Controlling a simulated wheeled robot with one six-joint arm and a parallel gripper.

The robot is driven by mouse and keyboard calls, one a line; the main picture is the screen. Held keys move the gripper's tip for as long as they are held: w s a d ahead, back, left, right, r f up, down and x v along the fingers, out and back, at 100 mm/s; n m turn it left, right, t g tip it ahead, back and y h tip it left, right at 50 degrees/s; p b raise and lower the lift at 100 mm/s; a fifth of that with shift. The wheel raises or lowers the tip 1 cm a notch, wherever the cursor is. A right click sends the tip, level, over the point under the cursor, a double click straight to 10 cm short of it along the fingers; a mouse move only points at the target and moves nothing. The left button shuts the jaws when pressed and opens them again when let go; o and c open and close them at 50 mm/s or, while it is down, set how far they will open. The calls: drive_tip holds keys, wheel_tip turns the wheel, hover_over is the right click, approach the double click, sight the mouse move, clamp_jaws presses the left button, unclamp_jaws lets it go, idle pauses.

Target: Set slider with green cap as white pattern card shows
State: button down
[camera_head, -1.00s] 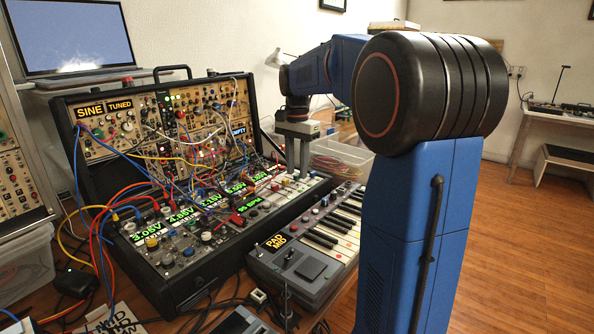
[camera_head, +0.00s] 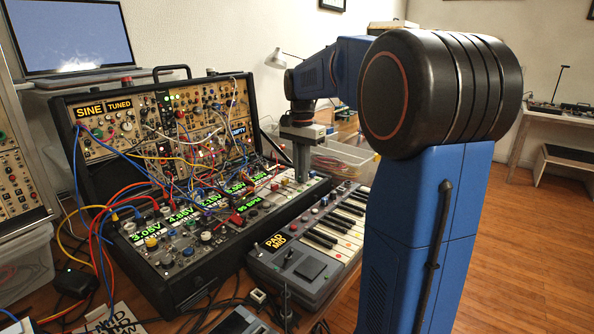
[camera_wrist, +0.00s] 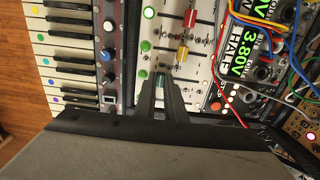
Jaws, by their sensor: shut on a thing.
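My gripper (camera_wrist: 161,84) points down at a white slider panel (camera_wrist: 172,12) in the wrist view. Its fingers are shut on a small greenish piece between the tips, which looks like the green slider cap; the fingers hide most of it. On the same panel are a yellow cap (camera_wrist: 182,53) and a red cap (camera_wrist: 190,18), each on its own slot. In the head view my gripper (camera_head: 302,178) reaches down to the far right end of the lower panel row.
Green round buttons (camera_wrist: 145,46) line the panel's left side. A keyboard (camera_head: 320,235) stands close in front. Patch cables (camera_head: 140,190) cross the synth case to the left, and a red cable (camera_wrist: 228,88) runs close right of the fingers. A clear bin (camera_head: 345,158) stands behind.

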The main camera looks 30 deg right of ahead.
drive_tip(key=shift+s+d, duration=0.2)
drive_tip(key=shift+s, duration=0.4)
drive_tip(key=c, duration=1.8)
unclamp_jaws()
